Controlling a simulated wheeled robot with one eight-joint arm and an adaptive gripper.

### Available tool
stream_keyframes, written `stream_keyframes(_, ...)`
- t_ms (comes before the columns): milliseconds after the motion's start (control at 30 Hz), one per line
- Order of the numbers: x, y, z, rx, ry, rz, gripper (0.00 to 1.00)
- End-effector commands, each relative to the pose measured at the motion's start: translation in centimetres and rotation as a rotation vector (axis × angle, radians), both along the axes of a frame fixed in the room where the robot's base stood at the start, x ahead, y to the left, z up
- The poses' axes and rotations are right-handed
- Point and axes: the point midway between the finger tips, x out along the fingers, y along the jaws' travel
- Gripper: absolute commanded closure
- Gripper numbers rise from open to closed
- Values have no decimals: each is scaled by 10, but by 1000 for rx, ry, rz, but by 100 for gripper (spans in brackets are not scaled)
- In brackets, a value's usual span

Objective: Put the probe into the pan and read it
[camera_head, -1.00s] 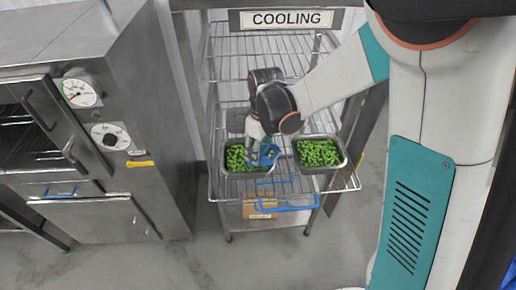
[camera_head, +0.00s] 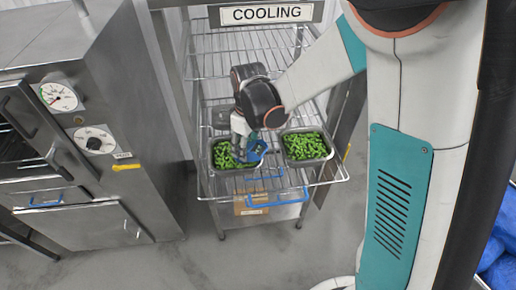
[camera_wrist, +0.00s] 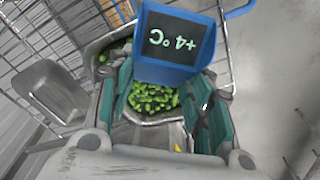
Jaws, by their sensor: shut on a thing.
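The blue probe (camera_head: 256,150) is in my gripper (camera_head: 246,138), at the left pan (camera_head: 232,171) of green vegetables on the rack. In the wrist view the probe (camera_wrist: 178,68) faces the camera, and its dark display reads +4°C upside down. My gripper (camera_wrist: 165,105) is shut on the probe, with a finger on each side. The pan (camera_wrist: 92,62) lies behind and below the probe. The probe's stem is hidden, so I cannot tell how deep its tip is. A second pan (camera_head: 307,161) of green vegetables sits to the right.
The wire rack (camera_head: 290,185) has a COOLING sign (camera_head: 267,13) at its top. A cardboard box (camera_head: 252,206) is on the lower shelf. A steel oven (camera_head: 140,140) with dials stands at the left. Grey floor is open in front. A blue item (camera_head: 497,245) is at the right edge.

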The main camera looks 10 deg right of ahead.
Motion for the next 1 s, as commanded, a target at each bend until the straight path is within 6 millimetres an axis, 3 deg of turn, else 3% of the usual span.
stream_keyframes(1000, 0, 0, 85, 0, 0, 0, 78)
